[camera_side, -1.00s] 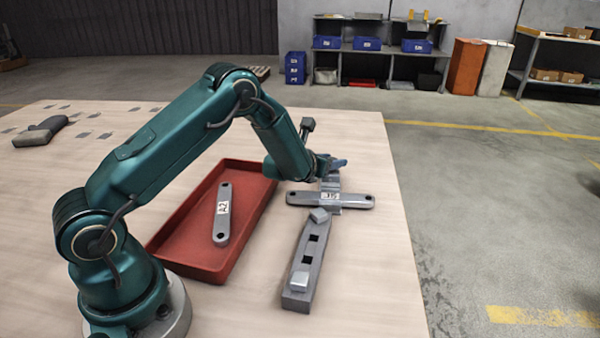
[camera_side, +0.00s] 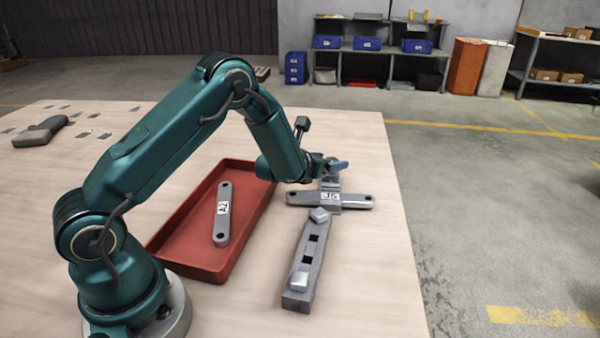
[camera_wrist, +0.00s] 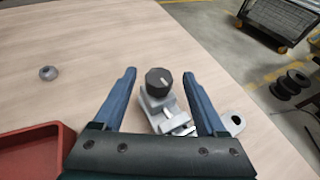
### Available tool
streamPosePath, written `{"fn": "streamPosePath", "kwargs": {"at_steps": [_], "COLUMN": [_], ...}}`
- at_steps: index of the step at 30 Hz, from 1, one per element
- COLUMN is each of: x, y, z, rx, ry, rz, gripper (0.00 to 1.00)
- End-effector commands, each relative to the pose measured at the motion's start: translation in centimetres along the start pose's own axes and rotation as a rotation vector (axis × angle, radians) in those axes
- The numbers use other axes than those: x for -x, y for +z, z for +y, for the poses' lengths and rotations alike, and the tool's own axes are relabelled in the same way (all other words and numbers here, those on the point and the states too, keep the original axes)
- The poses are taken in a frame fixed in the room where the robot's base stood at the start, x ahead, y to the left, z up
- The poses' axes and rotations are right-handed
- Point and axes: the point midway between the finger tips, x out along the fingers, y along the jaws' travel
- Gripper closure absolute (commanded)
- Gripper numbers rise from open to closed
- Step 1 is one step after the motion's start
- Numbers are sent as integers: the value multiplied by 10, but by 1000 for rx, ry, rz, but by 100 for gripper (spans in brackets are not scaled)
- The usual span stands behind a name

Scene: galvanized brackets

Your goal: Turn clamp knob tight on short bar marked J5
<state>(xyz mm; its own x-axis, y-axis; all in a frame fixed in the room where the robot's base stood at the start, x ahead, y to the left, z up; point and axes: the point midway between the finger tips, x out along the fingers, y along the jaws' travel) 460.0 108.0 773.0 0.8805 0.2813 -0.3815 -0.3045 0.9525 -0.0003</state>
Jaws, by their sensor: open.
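The short bar marked J5 (camera_side: 355,201) lies crosswise on the table in the side view, held at a grey clamp (camera_side: 331,184). In the wrist view the clamp's dark round knob (camera_wrist: 159,82) with a pale line on top sits between and a little beyond my gripper's fingers. My gripper (camera_wrist: 160,98) is open, with a blue finger on either side and a gap to the knob. In the side view my gripper (camera_side: 334,166) is above the clamp and hides the knob. One end of the bar (camera_wrist: 233,122) shows right of the right finger.
A red tray (camera_side: 165,248) left of the clamp holds a bar marked A2 (camera_side: 222,212). A grey block with square holes (camera_side: 296,296) lies in front of the J5 bar. A dark grey object (camera_side: 40,131) lies at the far left. The table's right side is clear.

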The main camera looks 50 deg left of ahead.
Motion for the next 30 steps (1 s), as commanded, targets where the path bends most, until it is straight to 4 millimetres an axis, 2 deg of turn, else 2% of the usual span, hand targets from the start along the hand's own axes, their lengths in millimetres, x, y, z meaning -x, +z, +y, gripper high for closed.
{"fn": "streamPosePath", "kwargs": {"at_steps": [3, 9, 22, 26, 30], "x": [13, 28, 31, 36, 49], "y": [0, 1, 2, 18, 48], "z": [-1, 0, 0, 0, 0], "rx": [-2, 0, 0, 2, 4], "ry": [-2, -1, -1, 0, 0], "rz": [0, -2, -3, -8, -13], "gripper": [26, 26, 26, 26, 26]}}
